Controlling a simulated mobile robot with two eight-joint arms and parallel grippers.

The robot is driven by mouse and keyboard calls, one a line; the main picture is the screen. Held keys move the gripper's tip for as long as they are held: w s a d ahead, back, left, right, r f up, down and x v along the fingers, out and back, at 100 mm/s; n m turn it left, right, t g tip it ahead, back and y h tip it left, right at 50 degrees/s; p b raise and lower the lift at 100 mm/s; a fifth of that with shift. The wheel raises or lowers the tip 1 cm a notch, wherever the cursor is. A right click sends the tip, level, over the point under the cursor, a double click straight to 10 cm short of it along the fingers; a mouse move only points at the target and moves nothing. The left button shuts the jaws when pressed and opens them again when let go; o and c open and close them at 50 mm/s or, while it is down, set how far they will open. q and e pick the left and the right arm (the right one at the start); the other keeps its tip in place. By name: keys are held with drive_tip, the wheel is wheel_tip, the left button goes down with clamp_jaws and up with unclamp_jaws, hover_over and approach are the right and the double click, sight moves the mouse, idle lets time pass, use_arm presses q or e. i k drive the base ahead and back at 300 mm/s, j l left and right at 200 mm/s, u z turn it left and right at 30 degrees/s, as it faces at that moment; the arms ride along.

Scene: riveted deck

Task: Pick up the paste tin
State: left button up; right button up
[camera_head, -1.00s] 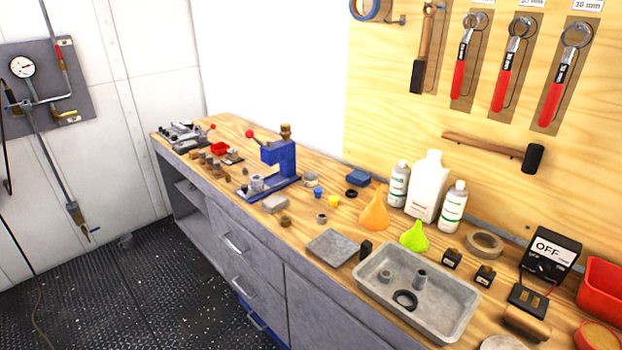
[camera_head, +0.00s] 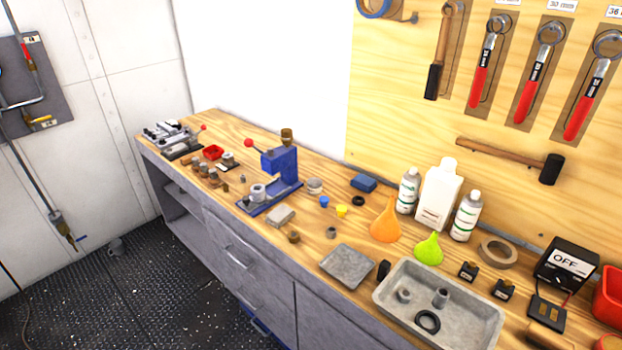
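A small round, flat, silver-grey tin (camera_head: 314,186) stands on the wooden bench top, just right of the blue press (camera_head: 281,172). It looks like the paste tin, but no label is legible. Neither of my grippers shows in the head view.
The bench holds a grey tray (camera_head: 381,296) with metal parts, a flat grey plate (camera_head: 347,265), orange (camera_head: 386,222) and green (camera_head: 429,249) funnels, and white bottles (camera_head: 437,194) along the back.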

sight(314, 185)
drive_tip(key=i+j+z, duration=0.1)
drive_tip(key=i+j, duration=0.25)
drive_tip(key=i+j+z, duration=0.1)
drive_tip(key=i+j, duration=0.25)
drive_tip(key=i+j+z, duration=0.1)
drive_tip(key=i+j, duration=0.2)
drive_tip(key=j, duration=0.2)
drive_tip(key=i+j+z, duration=0.1)
drive_tip(key=i+j, duration=0.2)
drive_tip(key=j, duration=0.15)
drive_tip(key=i+j+z, duration=0.1)
drive_tip(key=i+j, duration=0.2)
drive_tip(key=j, duration=0.2)
